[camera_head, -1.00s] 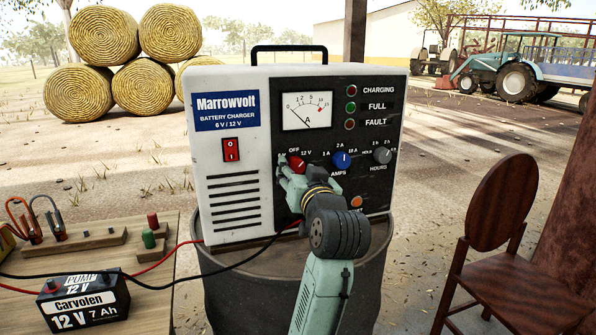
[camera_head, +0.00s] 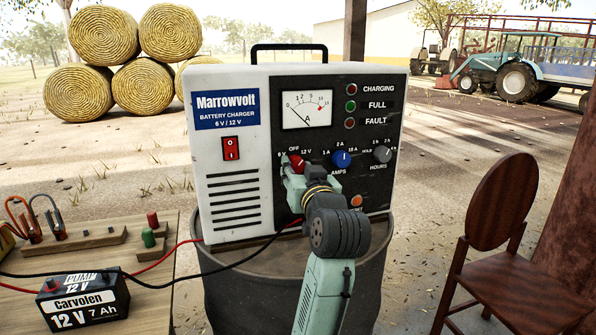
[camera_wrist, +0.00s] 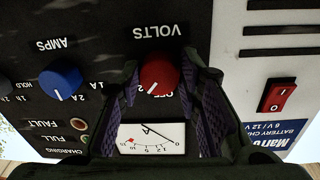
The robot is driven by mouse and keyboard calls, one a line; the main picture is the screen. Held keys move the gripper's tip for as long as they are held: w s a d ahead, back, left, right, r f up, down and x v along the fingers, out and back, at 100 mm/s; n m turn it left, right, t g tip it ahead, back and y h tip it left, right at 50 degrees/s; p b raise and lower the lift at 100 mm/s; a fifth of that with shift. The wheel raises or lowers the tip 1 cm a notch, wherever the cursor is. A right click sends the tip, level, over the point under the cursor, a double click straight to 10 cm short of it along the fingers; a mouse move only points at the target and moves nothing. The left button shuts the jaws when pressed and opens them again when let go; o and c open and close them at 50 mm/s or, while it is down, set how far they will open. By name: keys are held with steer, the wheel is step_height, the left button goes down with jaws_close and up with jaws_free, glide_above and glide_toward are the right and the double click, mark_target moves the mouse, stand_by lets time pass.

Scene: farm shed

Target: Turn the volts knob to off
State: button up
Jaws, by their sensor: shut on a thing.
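The battery charger (camera_head: 225,150) stands upright with its dark panel facing me. Its red volts knob (camera_head: 296,161) sits below the meter, among the 6 V, OFF and 12 V marks. The knob also shows in the wrist view (camera_wrist: 158,73), upside down, with its white line close to the OFF label; whether it lines up exactly I cannot tell. My gripper (camera_head: 295,172) is at the knob, its purple-padded fingers on either side of it and shut on it. In the head view my gripper hides the knob's lower part.
The blue amps knob (camera_head: 341,160) is close to the right, with the grey hours knob (camera_head: 382,154) beyond. A red rocker switch (camera_head: 231,148) is on the left. The charger stands on a drum (camera_head: 235,295). A battery (camera_head: 84,301) and cables lie on a table at left.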

steer(key=n+b, duration=0.1)
steer(key=n, duration=0.3)
steer(key=shift+d+f, duration=0.1)
steer(key=shift+n+b, duration=0.75)
steer(key=shift+n, duration=1.25)
steer(key=shift+y, duration=0.4)
steer(key=o, duration=1.1)
steer(key=shift+o, duration=0.2)
steer(key=v, duration=1.2)
